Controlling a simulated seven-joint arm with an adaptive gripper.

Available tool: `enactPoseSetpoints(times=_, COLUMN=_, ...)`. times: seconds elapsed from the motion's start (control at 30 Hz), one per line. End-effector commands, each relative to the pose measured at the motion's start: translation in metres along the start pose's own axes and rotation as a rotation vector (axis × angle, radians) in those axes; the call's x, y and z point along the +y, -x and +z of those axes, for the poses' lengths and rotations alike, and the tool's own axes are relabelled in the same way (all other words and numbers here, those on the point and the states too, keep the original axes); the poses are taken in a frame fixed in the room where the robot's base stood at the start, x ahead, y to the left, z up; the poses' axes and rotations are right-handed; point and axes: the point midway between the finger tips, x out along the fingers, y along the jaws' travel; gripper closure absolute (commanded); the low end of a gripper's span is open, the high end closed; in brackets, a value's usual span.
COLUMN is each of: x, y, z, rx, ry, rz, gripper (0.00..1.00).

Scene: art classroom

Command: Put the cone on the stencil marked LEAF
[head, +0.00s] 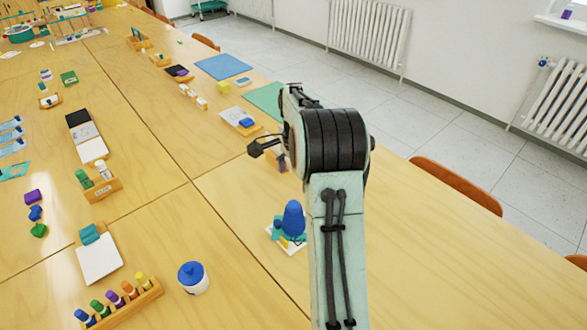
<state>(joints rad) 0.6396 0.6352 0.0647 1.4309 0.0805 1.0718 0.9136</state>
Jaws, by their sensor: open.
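A blue cone-shaped piece (292,217) with a rounded top stands upright in the head view, just left of my forearm. It is on or just in front of a white card (297,248) with teal and yellow parts around it; the arm may hide some of this. My gripper (264,149) is open, above the table, up and to the left of the cone and apart from it. The arm's wrist partly hides it. I cannot read LEAF on any card, so I cannot tell which stencil bears it.
A white bottle with a blue lid (193,278) and a wooden rack of coloured bottles (118,304) stand at the front left. A white card with a teal block (99,258) lies left. The wooden table (225,275) is clear between the bottle and the cone.

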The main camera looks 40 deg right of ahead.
Motion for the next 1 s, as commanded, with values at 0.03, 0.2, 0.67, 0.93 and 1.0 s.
enactPoseSetpoints(times=0.03, x=-0.001, y=0.009, z=0.000, rx=0.002, ry=0.000, rz=-0.003, gripper=0.20)
enactPoseSetpoints(times=0.2, x=0.000, y=0.026, z=0.000, rx=0.000, ry=0.001, rz=-0.001, gripper=0.20)
enactPoseSetpoints(times=0.67, x=0.057, y=0.090, z=0.140, rx=-0.001, ry=0.645, rz=-0.005, gripper=0.20)
enactPoseSetpoints(times=0.93, x=0.192, y=0.085, z=0.252, rx=-0.039, ry=1.416, rz=-0.031, gripper=0.20)
enactPoseSetpoints(times=1.0, x=0.215, y=0.076, z=0.262, rx=-0.048, ry=1.537, rz=-0.038, gripper=0.20)
